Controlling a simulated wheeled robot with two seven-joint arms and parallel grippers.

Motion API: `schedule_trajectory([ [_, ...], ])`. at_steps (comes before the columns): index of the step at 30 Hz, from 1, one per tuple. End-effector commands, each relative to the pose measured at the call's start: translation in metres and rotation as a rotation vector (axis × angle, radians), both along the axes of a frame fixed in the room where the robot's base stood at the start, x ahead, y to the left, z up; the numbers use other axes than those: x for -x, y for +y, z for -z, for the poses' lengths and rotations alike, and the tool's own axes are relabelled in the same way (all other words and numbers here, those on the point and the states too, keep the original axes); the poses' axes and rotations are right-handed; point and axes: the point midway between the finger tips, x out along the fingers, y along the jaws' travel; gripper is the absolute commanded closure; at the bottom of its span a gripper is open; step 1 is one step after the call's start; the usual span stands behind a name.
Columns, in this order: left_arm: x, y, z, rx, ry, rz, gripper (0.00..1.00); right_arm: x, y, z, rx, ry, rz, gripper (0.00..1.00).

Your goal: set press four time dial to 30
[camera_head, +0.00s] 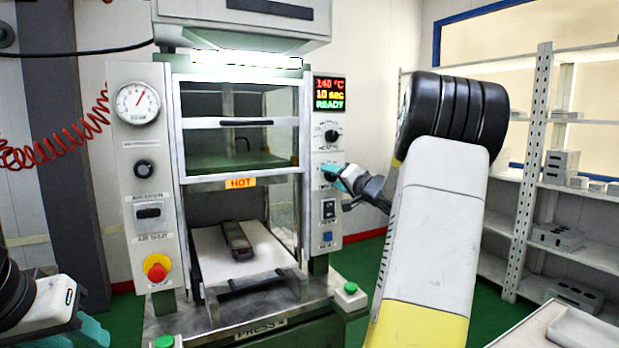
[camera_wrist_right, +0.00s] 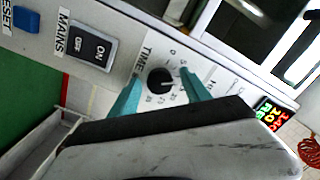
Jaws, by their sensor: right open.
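The press four time dial (camera_wrist_right: 160,82) is a black knob with a white pointer on a grey panel lettered TIME. In the right wrist view my right gripper (camera_wrist_right: 163,90) is open, with one teal finger on each side of the dial; I cannot tell whether they touch it. In the head view the right gripper (camera_head: 332,172) covers most of the dial.
Above the time dial is a similar heat dial (camera_head: 332,135). Below are the mains switch (camera_head: 328,210) and a blue reset button (camera_head: 327,237). A mould (camera_head: 237,240) lies on the press's lower plate, under a HOT label. Shelves (camera_head: 535,180) stand at right.

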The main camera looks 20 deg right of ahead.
Motion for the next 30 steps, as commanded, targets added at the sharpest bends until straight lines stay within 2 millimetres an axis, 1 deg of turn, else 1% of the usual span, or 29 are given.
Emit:
schedule_trajectory([
  [6,0.0,0.0,0.0,0.0,0.0,0.0,0.64,-0.0004,0.0001,0.0001,0.0,0.0,0.0,0.44],
  [8,0.0,0.0,0.0,0.0,0.0,0.0,0.64,-0.0004,0.0001,0.0001,0.0,0.0,0.0,0.56],
  [12,0.0,0.0,0.0,0.0,0.0,0.0,0.64,-0.0003,0.0001,-0.0001,0.0,0.0,0.0,0.84],
  [15,0.0,0.0,0.0,0.0,0.0,0.0,0.64,-0.0003,0.0003,-0.0002,0.0,0.0,0.0,1.0],
  [23,0.0,0.0,0.0,0.0,0.0,0.0,0.64,-0.0002,0.0006,-0.0006,-0.021,0.001,-0.001,1.0],
  [30,0.0,0.0,0.0,0.0,0.0,0.0,0.64,-0.0004,0.0014,-0.0011,-0.132,0.009,-0.001,1.0],
])
